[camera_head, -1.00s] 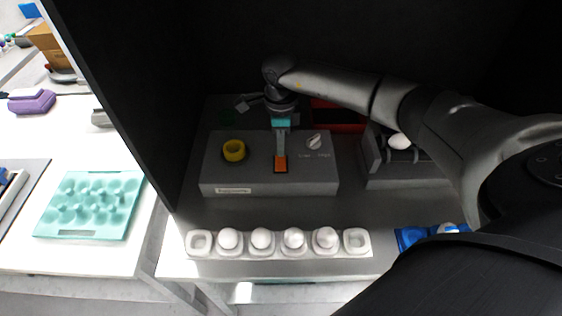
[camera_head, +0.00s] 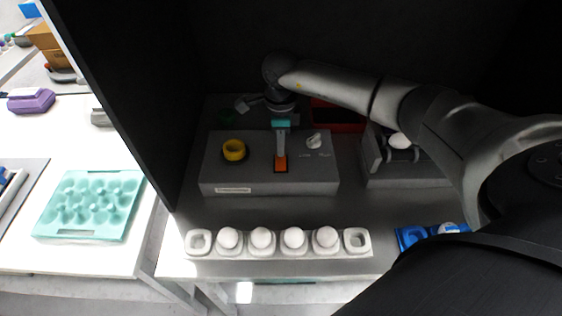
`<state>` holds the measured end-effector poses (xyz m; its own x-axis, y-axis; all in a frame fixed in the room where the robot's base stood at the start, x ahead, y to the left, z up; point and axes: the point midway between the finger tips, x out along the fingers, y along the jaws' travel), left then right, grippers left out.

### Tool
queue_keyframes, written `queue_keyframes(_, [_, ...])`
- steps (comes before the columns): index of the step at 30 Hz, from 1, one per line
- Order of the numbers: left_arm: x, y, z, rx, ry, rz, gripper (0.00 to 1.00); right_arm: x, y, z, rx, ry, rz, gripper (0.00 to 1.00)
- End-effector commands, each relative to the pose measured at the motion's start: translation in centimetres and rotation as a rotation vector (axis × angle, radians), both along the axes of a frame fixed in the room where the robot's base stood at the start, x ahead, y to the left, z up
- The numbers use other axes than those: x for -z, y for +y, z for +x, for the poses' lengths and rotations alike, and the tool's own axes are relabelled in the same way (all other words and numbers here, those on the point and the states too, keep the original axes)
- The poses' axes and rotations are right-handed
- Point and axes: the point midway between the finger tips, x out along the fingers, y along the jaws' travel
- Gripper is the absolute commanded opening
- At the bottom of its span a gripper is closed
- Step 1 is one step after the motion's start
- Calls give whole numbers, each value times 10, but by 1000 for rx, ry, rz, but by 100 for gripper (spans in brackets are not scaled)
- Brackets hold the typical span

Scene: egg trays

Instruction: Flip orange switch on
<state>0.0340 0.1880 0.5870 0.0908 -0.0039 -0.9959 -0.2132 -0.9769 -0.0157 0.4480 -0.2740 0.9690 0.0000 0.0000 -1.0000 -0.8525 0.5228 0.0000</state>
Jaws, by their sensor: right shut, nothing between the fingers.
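The orange switch (camera_head: 281,165) sits on the top front of a grey control box (camera_head: 233,180), in the middle of the head view. My right gripper (camera_head: 281,153) comes down from above, its fingers shut with nothing between them. The fingertips are right at the back edge of the switch; I cannot tell whether they touch it. The far part of the switch is partly hidden by the fingers. My left gripper is not in view.
A yellow ring (camera_head: 234,150) and a white knob (camera_head: 313,140) flank the switch on the box. A white egg tray (camera_head: 200,243) with several eggs lies in front. A grey device (camera_head: 400,176) stands at right. A teal tray (camera_head: 90,233) lies on the left table.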

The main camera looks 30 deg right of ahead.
Motion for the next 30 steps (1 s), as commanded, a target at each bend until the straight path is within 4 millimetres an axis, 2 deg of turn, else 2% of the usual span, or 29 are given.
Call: queue_keyframes(30, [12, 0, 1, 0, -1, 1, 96, 15, 0, 0, 0, 1, 1, 0])
